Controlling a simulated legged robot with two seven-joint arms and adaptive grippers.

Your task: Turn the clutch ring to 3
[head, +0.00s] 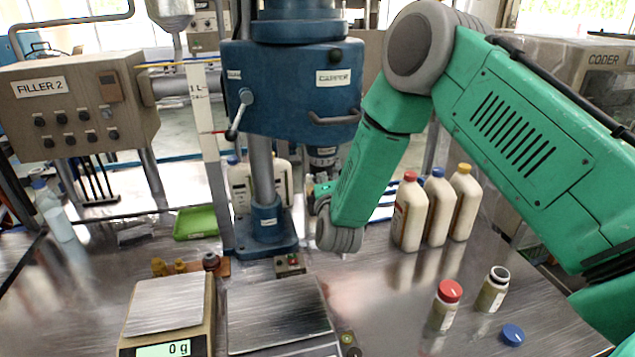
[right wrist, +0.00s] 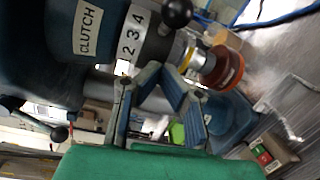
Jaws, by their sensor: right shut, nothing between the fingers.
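The clutch ring (right wrist: 133,40) is a pale band with the numbers 2, 3 and 4, beside a CLUTCH label (right wrist: 88,30) on the blue capper head in the right wrist view. In the head view the clutch part (head: 322,158) hangs under the blue CAPPER box, small and partly blocked by my arm. My right gripper (right wrist: 160,70) is shut and empty, its blue fingertips close to the ring's lower side; I cannot tell whether they touch it. In the head view the right gripper is mostly hidden behind my wrist. My left gripper is not in view.
A black ball knob (right wrist: 176,12) sits near the ring, and an orange-red chuck (right wrist: 222,68) lies beyond the fingers. Several bottles (head: 410,212) stand right of my arm. A scale (head: 168,305) reading 0 g and a red-capped jar (head: 445,305) are in front.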

